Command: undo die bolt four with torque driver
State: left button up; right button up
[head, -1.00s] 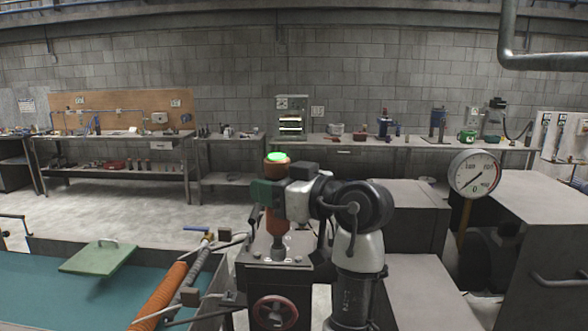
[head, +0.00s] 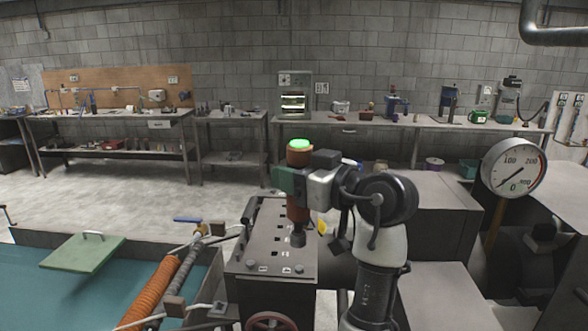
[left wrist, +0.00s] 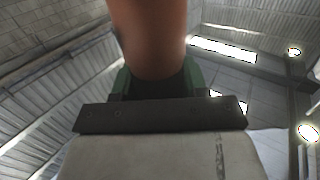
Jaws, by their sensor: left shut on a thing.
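The torque driver (head: 299,208) is an upright orange-brown tool with a lit green cap. My left gripper (head: 297,182), with green fingers, is shut around its body; its shaft also shows in the left wrist view (left wrist: 150,35) between the fingers (left wrist: 158,85). The driver's dark lower end (head: 298,239) appears over the right part of a grey sloped plate (head: 265,240) with several small dark bolts or holes. I cannot tell whether the tip touches the plate. Which bolt is number four cannot be read. The right gripper is not seen.
A red handwheel (head: 270,322) sits on the front below the plate. An orange coiled hose (head: 155,290) and a teal tank (head: 30,285) with a green lid (head: 84,252) lie at left. A pressure gauge (head: 513,167) stands at right. Benches line the back wall.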

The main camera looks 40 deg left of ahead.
pick_arm(q)
jog(key=shift+s+d+f, duration=0.1)
jog(key=shift+f, duration=0.4)
jog(key=f, duration=0.1)
jog(key=b, duration=0.1)
jog(key=f, duration=0.1)
jog(key=shift+w+a+f+b, duration=0.3)
jog(key=shift+f+b, duration=0.05)
jog(key=shift+b, duration=0.05)
jog(key=shift+f, duration=0.35)
jog(key=shift+f+b, duration=0.35)
jog(key=shift+b, duration=0.3)
jog(key=shift+s+d+f+b, duration=0.1)
jog(key=shift+d+f+b, duration=0.05)
jog(key=shift+f+b, duration=0.15)
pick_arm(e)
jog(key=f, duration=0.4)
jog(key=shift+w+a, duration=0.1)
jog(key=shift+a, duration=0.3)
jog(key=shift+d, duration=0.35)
pick_arm(q)
jog(key=shift+d+b, duration=0.15)
jog(key=shift+b, duration=0.15)
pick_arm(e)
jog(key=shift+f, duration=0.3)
